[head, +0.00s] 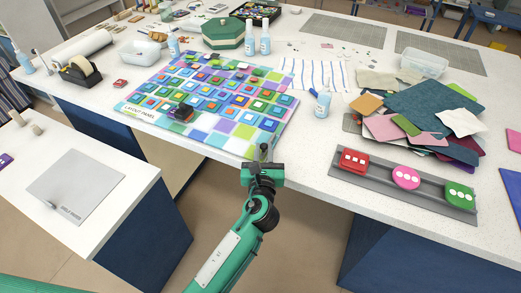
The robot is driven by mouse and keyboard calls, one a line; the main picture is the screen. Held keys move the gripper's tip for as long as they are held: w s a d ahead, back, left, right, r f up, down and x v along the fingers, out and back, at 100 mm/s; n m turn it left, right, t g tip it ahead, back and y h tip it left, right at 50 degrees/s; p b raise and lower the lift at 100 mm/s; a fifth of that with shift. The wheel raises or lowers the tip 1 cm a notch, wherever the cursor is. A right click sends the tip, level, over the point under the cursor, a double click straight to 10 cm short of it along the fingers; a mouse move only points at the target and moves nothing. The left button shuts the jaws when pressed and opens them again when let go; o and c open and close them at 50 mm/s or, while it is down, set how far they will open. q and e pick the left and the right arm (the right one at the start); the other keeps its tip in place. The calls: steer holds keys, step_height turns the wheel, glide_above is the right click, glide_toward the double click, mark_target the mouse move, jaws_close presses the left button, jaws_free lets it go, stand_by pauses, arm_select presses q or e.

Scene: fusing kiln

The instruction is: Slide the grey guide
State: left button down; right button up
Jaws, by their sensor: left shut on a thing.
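My left gripper (263,162) is at the front edge of the main table, just below the right front corner of the patterned mat. It is shut on a small dark grey upright piece (264,149), which seems to be the grey guide. The fingers hide most of it, so its full shape and what it rests on cannot be told. My right gripper is not in view.
The patterned mat (238,149) carries rows of coloured squares and a dark block (180,112). A long grey tray (428,200) with red, pink and green pieces lies to the right. A blue bottle (322,104) stands behind. A floor gap separates the left table (125,200).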

arm_select(q)
steer(key=c, duration=1.3)
jaws_free()
steer(key=shift+s+f, duration=0.1)
steer(key=shift+s, duration=0.4)
steer(key=s+b, duration=0.2)
steer(key=s, duration=1)
steer(key=shift+s+d, duration=0.3)
steer(key=shift+s, duration=0.1)
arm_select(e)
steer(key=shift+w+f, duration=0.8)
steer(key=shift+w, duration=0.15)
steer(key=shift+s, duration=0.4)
